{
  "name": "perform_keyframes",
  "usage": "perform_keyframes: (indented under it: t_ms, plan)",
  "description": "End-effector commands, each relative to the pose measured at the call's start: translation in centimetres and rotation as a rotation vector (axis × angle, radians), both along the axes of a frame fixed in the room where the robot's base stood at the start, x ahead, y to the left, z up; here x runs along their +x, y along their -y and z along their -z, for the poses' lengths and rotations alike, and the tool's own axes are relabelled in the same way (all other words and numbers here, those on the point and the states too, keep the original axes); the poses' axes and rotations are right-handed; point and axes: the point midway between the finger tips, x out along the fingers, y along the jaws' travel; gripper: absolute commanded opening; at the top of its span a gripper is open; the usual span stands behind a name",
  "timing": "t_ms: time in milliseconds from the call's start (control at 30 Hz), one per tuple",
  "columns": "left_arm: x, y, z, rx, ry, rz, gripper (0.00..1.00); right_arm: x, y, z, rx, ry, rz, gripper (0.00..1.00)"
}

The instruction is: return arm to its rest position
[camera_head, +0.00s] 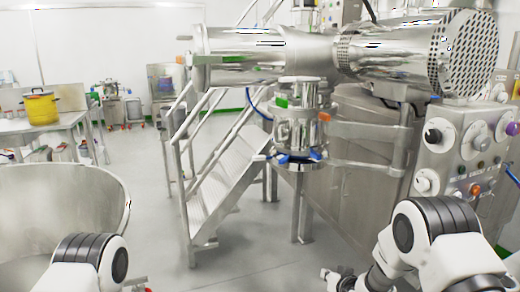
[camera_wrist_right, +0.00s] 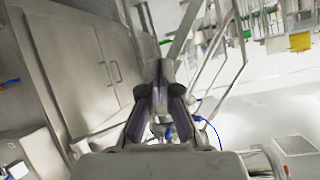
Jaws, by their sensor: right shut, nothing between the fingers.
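My right arm (camera_head: 430,230) comes in at the bottom right of the head view, bent at a white and black joint. My right gripper (camera_head: 335,280) shows at the bottom edge, partly cut off, over the floor in front of the machine. In the right wrist view the same gripper (camera_wrist_right: 160,68) has its fingers together with nothing between them. My left arm (camera_head: 90,258) shows at the bottom left; only a small part near my left gripper (camera_head: 136,284) shows at the lower edge, so its fingers cannot be made out.
A control panel (camera_head: 462,150) with knobs stands close to my right arm. The steel machine cabinet (camera_head: 345,180) and metal stairs (camera_head: 222,175) are ahead. A large steel bowl (camera_head: 60,200) is behind my left arm. Grey floor (camera_head: 245,255) between them is clear.

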Motion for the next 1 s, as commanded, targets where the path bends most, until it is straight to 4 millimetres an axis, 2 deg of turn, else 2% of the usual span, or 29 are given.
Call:
perform_keyframes:
  t_ms: [33, 67, 100, 167, 200, 267, 300, 367, 400, 500, 533, 600, 667, 1000]
  plan:
    - [0.0, 0.0, 0.0, 0.0, 0.0, 0.0, 0.38, -3.1, 0.5, 3.5, -0.006, -0.086, 0.013, 0.0]
    - [0.0, 0.0, 0.0, 0.0, 0.0, 0.0, 0.38, -5.1, 0.9, 5.4, -0.009, -0.137, 0.023, 0.0]
    - [0.0, 0.0, 0.0, 0.0, 0.0, 0.0, 0.38, -7.9, 1.2, 7.7, -0.015, -0.207, 0.032, 0.0]
    - [0.0, 0.0, -0.1, 0.0, 0.0, 0.0, 0.38, -12.4, 1.8, 10.9, -0.028, -0.311, 0.048, 0.0]
    - [0.0, 0.0, -0.1, 0.0, 0.0, 0.0, 0.38, -15.6, 2.2, 12.6, -0.037, -0.382, 0.055, 0.0]
    - [0.0, 0.0, -0.1, 0.0, 0.0, 0.0, 0.38, -20.6, 2.7, 14.9, -0.053, -0.491, 0.067, 0.0]
    - [0.0, 0.0, -0.1, 0.0, 0.0, 0.0, 0.38, -24.1, 3.0, 16.0, -0.065, -0.565, 0.073, 0.0]
    - [0.0, 0.0, -0.1, 0.0, 0.0, 0.0, 0.38, -29.5, 3.5, 17.1, -0.087, -0.676, 0.079, 0.0]
    - [0.0, 0.0, -0.1, 0.0, 0.0, 0.0, 0.38, -33.0, 3.7, 17.4, -0.102, -0.749, 0.079, 0.0]
    - [0.0, 0.0, -0.1, 0.0, 0.0, 0.0, 0.38, -40.5, 4.3, 16.7, -0.143, -0.903, 0.073, 0.0]
    - [0.0, 0.0, -0.1, 0.0, 0.0, 0.0, 0.38, -42.2, 4.5, 16.2, -0.156, -0.939, 0.068, 0.0]
    - [0.0, 0.0, -0.1, 0.0, 0.0, 0.0, 0.38, -45.1, 4.7, 15.3, -0.185, -1.001, 0.052, 0.0]
    - [0.0, 0.0, -0.1, 0.0, 0.0, 0.0, 0.38, -46.5, 4.9, 14.8, -0.21, -1.029, 0.033, 0.0]
    - [0.0, 0.0, -0.1, 0.0, 0.0, 0.0, 0.38, -46.2, 5.0, 14.9, -0.23, -1.022, 0.004, 0.0]
